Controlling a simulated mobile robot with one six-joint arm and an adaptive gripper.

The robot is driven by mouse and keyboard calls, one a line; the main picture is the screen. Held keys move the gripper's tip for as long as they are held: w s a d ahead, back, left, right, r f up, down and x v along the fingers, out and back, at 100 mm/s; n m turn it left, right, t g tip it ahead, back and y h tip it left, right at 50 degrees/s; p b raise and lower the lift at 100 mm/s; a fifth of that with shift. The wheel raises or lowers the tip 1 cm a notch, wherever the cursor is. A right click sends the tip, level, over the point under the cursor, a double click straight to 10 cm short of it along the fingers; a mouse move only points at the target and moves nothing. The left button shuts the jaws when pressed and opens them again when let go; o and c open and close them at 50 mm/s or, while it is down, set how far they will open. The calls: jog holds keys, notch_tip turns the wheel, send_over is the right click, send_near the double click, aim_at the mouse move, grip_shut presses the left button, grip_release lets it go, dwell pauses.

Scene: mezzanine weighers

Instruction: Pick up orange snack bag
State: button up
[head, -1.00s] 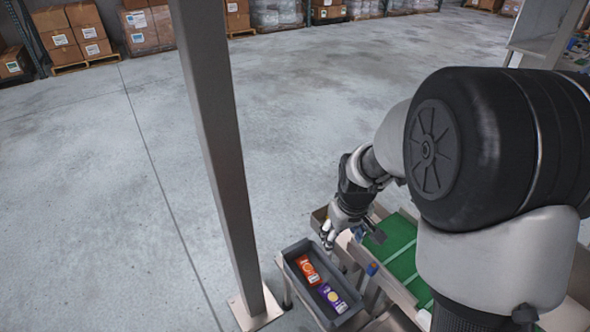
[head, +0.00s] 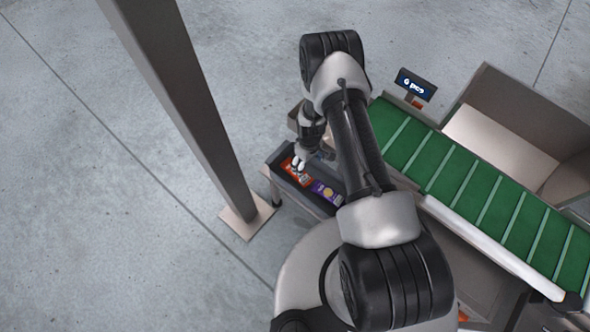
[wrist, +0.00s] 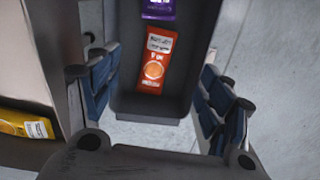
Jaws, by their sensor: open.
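The orange snack bag (wrist: 157,62) lies flat in a grey tray (wrist: 125,95), near the tray's end closest to my gripper in the wrist view. In the head view the orange bag (head: 291,174) is partly covered by my gripper. My gripper (wrist: 160,100) is open and empty, its blue-padded fingers spread on either side of the tray. In the head view my gripper (head: 299,163) hangs over the left end of the tray. I cannot tell its exact height above the bag.
A purple snack bag (head: 323,190) lies in the same tray beside the orange one; it also shows in the wrist view (wrist: 158,8). A yellow packet (wrist: 24,124) lies left in the wrist view. A green belt (head: 445,170), a small display (head: 415,84) and a grey post (head: 185,100) stand nearby.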

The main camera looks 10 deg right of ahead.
jog(key=b, duration=0.3)
send_over(304, 178)
jog(key=f, duration=0.9)
jog(key=shift+s+d+f, duration=0.25)
jog(key=shift+s+f, duration=0.05)
jog(key=shift+s, duration=0.1)
jog(key=shift+w+a+f+b, duration=0.15)
jog(key=shift+f+b, duration=0.25)
jog(key=shift+f, duration=0.5)
jog(key=shift+w+f+b, duration=0.1)
jog(key=shift+f+b, duration=0.3)
jog(key=shift+f, duration=0.5)
jog(key=shift+w+a+f+b, duration=0.15)
jog(key=shift+f+b, duration=0.25)
jog(key=shift+f, duration=0.5)
jog(key=shift+c, duration=0.6)
jog(key=c, duration=1)
jog(key=shift+r, duration=0.15)
jog(key=shift+c, duration=0.2)
